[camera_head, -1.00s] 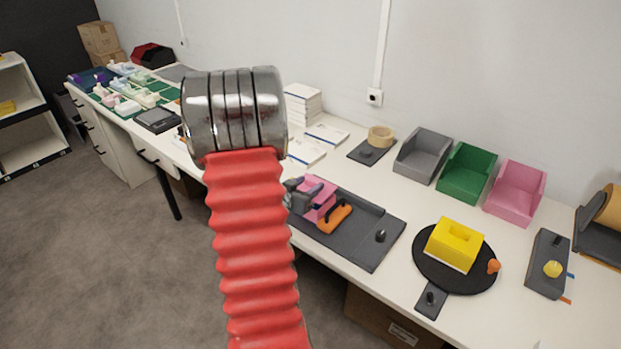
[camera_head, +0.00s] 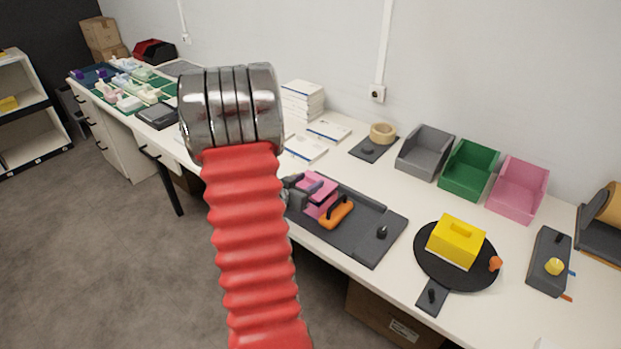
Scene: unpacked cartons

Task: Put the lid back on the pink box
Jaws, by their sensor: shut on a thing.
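The pink box (camera_head: 318,210) stands at the left end of a dark grey tray (camera_head: 362,245) on the white table. A pink piece (camera_head: 317,183), apparently its lid, is at the top of the box, at my gripper (camera_head: 301,193). My gripper is grey, partly hidden behind my red arm, and shut on this piece from the left. I cannot tell whether the piece touches the box or is just above it. An orange block with a dark handle (camera_head: 339,213) lies right beside the box, in the tray.
A dark peg (camera_head: 382,232) stands in the tray. A yellow box (camera_head: 456,242) sits on a round black plate (camera_head: 421,257) to the right. Open grey (camera_head: 424,154), green (camera_head: 468,172) and pink (camera_head: 517,190) bins stand along the wall. Papers lie behind the tray.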

